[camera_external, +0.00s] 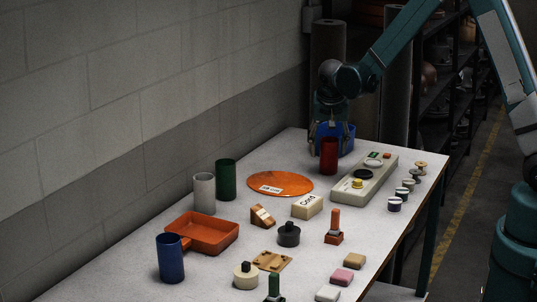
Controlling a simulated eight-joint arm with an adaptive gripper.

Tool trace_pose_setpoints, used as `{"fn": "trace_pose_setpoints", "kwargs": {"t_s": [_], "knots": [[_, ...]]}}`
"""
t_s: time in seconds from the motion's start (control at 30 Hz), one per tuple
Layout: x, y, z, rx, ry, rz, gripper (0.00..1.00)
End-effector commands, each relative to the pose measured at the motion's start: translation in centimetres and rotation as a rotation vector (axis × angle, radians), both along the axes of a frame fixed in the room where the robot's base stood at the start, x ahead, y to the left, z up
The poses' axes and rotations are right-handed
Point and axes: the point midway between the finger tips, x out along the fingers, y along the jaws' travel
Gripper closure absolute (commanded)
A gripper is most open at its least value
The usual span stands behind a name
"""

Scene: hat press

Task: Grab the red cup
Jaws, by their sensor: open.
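The red cup (329,158) stands upright at the far end of the table, in front of a blue bin (338,135). My gripper (328,145) points down at the far end, directly above or behind the cup. Its fingers are apart and reach down near the cup's rim. I cannot tell whether a finger is inside, behind or touching the cup. The cup appears to rest on the table.
An orange disc (281,184) lies left of the cup, and a pale control box (364,182) stands to its right. Green (226,180), white (204,193) and blue (170,258) cups and an orange tray (203,232) are nearer. The wall borders the table's left.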

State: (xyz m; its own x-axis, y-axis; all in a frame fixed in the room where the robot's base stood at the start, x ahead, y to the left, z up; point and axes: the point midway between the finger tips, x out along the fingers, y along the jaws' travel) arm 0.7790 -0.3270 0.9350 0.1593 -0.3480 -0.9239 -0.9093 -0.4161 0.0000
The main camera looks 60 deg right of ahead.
Motion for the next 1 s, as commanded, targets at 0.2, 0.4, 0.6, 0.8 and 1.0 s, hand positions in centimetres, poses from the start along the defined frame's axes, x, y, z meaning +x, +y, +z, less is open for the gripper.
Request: {"fn": "trace_pose_setpoints", "kwargs": {"t_s": [0.2,0.4,0.6,0.8,1.0], "knots": [[0.1,-0.6,-1.3,0.0,0.0,-0.001,0.48],[0.3,-1.3,-3.3,0.0,0.0,-0.001,0.48],[0.5,-1.8,-4.5,0.0,0.0,-0.001,0.48],[0.5,-1.8,-4.7,0.0,0.0,0.0,0.48],[0.5,-1.8,-4.7,0.0,0.0,0.0,0.48]]}}
